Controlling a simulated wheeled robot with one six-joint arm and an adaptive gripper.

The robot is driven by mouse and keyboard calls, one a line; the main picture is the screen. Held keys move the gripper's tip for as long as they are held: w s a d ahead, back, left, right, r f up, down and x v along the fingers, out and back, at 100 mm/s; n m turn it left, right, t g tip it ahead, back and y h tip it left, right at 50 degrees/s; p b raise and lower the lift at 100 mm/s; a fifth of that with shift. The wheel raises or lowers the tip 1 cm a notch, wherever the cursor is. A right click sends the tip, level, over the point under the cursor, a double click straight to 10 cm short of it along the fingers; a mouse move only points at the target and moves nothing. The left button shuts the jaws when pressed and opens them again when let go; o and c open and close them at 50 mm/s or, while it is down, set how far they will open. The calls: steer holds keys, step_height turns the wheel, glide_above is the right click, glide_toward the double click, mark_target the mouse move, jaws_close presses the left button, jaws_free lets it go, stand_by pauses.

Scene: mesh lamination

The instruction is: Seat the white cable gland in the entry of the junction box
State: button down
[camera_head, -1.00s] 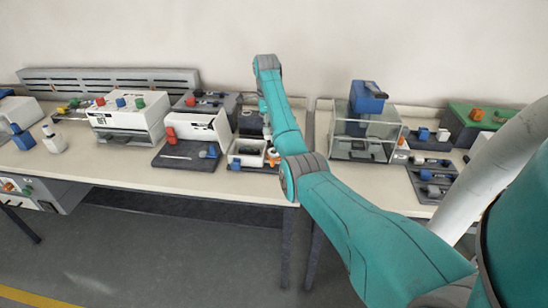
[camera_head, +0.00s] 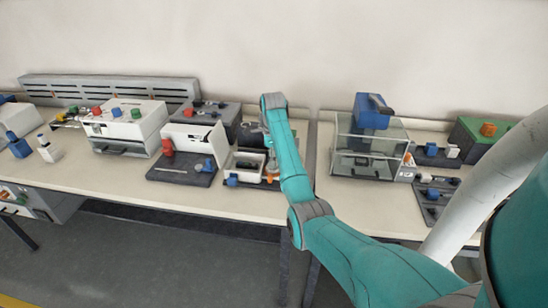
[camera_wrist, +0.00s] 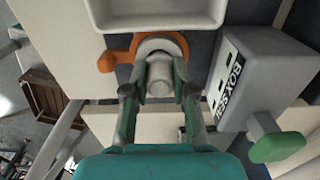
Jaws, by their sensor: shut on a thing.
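The white cable gland (camera_wrist: 158,82) is a short pale cylinder between the two fingers of my gripper (camera_wrist: 158,92) in the wrist view, and the fingers are shut on it. Its far end is at an orange ring (camera_wrist: 180,43) with a side lever, on the near side of a white open box (camera_wrist: 160,28), seemingly the junction box. I cannot tell how far the gland is inside the ring. In the head view the white open box (camera_head: 247,162) stands on the table, and my arm hides the gripper and gland.
In the wrist view a grey lettered box (camera_wrist: 262,75) with a green knob (camera_wrist: 277,146) is close on the right. In the head view a dark tray (camera_head: 182,170) lies left of the white box, and a clear case (camera_head: 365,150) with a blue top stands to the right.

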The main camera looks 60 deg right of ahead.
steer(key=shift+f, duration=0.3)
steer(key=shift+f, duration=0.15)
steer(key=c, duration=0.9)
jaws_free()
steer(key=shift+c, duration=0.2)
